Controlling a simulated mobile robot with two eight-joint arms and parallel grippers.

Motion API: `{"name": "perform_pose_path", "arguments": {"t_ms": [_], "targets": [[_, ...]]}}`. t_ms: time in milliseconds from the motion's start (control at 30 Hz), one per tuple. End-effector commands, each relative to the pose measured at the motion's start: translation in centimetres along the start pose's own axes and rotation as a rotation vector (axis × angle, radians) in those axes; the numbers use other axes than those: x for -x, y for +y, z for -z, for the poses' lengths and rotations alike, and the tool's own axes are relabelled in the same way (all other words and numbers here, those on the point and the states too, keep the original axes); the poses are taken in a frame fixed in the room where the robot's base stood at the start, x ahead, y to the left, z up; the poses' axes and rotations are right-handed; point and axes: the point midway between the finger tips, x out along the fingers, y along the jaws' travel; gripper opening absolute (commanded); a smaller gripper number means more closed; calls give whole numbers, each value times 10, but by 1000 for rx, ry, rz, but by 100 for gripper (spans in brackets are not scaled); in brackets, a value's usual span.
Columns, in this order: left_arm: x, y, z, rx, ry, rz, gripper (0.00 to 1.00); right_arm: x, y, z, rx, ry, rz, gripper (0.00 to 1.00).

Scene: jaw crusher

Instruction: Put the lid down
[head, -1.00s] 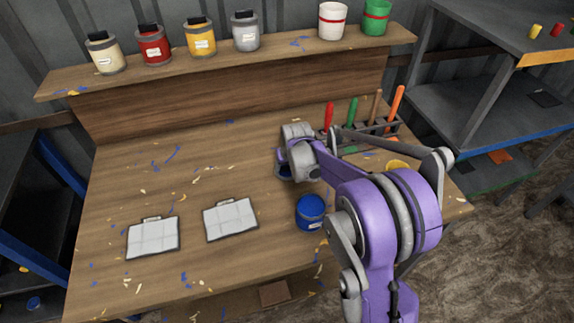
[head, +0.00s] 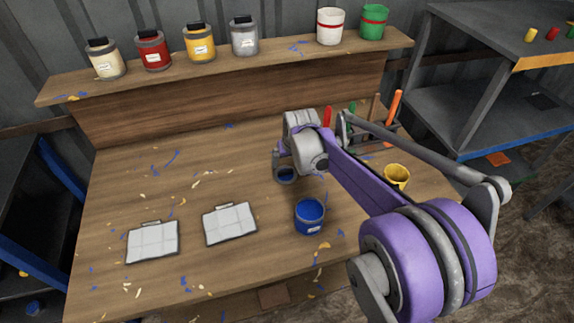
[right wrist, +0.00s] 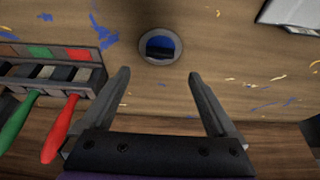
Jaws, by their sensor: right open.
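The lid (right wrist: 160,46) is a round grey-rimmed disc with a blue face and a black handle. In the right wrist view it lies on the wooden table just beyond my fingertips, apart from both. In the head view it shows partly (head: 285,177) below my right gripper (head: 284,164). My right gripper also shows in the right wrist view (right wrist: 158,75), its two fingers spread with nothing between them. A blue paint can (head: 310,216) stands uncovered on the table, right of the lid and nearer me. My left gripper is not in view.
A rack (right wrist: 85,78) of coloured-handled tools and a yellow cup (head: 397,177) are to the right. Two grey-white panels (head: 230,223) lie to the left. Several paint cans line the back shelf (head: 270,61). The table's left middle is clear.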

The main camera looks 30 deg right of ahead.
Motion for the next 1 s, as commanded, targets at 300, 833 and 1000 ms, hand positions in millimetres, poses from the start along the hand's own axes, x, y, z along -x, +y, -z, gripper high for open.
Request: {"name": "perform_pose_path", "arguments": {"t_ms": [300,833,1000], "targets": [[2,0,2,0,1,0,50,36,0,0,-1,0,0,94],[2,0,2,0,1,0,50,96,-64,-162,134,35,58,94],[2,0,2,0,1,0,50,97,-74,-232,186,52,83,94]]}}
